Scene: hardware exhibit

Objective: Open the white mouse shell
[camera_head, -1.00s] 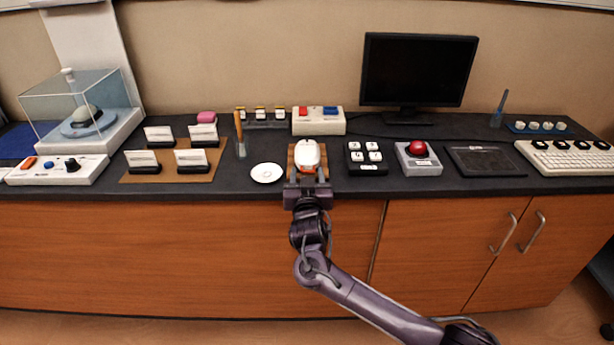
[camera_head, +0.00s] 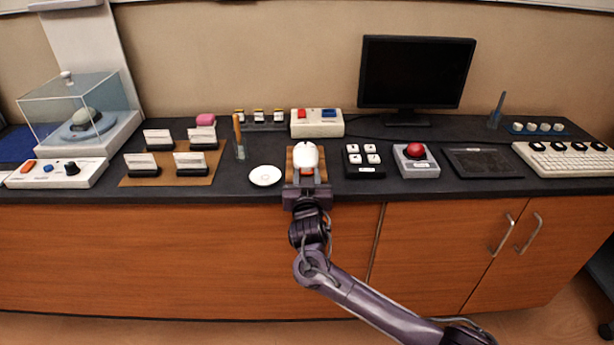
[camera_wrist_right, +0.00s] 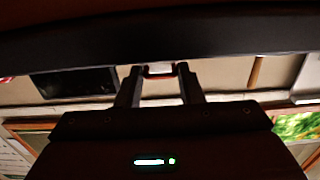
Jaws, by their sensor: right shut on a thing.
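The white mouse shell (camera_head: 305,155) sits on a small brown wooden board (camera_head: 289,165) near the counter's front edge. A small red part shows at its near end. My right gripper (camera_head: 306,174) reaches in from the front, with its fingers at that near end of the mouse. In the right wrist view the gripper (camera_wrist_right: 160,69) is shut on a small pale piece with a reddish edge, at the mouse's near end. The shell looks tilted up a little, but the fingers hide the join. My left gripper is not in view.
A white saucer (camera_head: 265,175) lies just left of the board. A four-key pad (camera_head: 364,172) and a red-button box (camera_head: 415,168) stand to the right. A two-button white box (camera_head: 317,129) is behind, with a monitor (camera_head: 416,72) at the back right.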

